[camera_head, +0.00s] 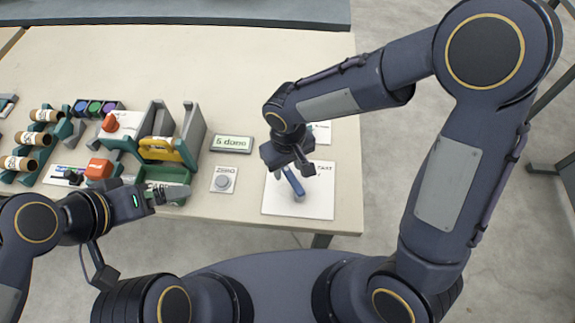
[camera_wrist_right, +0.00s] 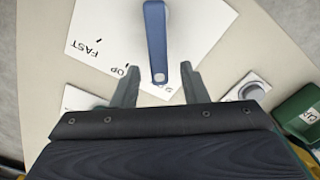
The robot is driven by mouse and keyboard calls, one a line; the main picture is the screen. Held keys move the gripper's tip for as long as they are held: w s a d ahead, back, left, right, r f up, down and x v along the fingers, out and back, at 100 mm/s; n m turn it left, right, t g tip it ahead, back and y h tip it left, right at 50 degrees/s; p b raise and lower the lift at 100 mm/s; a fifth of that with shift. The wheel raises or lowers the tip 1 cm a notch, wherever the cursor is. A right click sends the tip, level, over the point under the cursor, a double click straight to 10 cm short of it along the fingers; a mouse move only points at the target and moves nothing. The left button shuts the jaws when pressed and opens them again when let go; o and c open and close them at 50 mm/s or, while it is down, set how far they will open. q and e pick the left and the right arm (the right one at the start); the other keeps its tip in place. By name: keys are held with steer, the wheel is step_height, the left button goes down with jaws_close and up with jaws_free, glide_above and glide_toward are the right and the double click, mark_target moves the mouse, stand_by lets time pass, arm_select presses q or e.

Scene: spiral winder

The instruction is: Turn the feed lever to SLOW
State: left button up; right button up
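The blue feed lever (camera_head: 293,183) sits on a white plate (camera_head: 318,207) at the table's front right. In the right wrist view the lever (camera_wrist_right: 156,40) points down toward my gripper. The words FAST and part of STOP show on the plate there (camera_wrist_right: 95,25); a third label by the lever's end is mostly hidden. My right gripper (camera_wrist_right: 159,75) is open, with one finger on each side of the lever's free end and gaps visible on both sides. My left gripper (camera_head: 153,196) is over the front edge near a green tray; its finger opening is unclear.
A ZERO button plate (camera_head: 224,180) and a display reading "done" (camera_head: 231,144) stand left of the lever plate. A winder with a yellow part (camera_head: 160,149), an orange block (camera_head: 98,169) and several brown rolls (camera_head: 33,138) fill the left. The table's back is clear.

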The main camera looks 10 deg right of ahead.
mark_target(290, 172)
step_height(290, 172, up, 7)
steer(key=shift+r, duration=0.1)
stand_by(0.7)
steer(key=shift+d+r, duration=0.25)
steer(key=shift+d, duration=0.1)
steer(key=s+d+r+m+t+y, duration=0.2)
steer(key=s+d+r+m, duration=0.1)
steer(key=s+d, duration=0.3)
steer(key=s+d+r+m+t+y, duration=0.1)
steer(key=s+d+r+m+t, duration=0.2)
steer(key=s+d, duration=0.3)
steer(key=shift+s+d+r+t+y, duration=0.15)
steer(key=shift+s+d+t+y, duration=0.2)
steer(key=shift+d, duration=1.6)
steer(key=shift+w, duration=0.1)
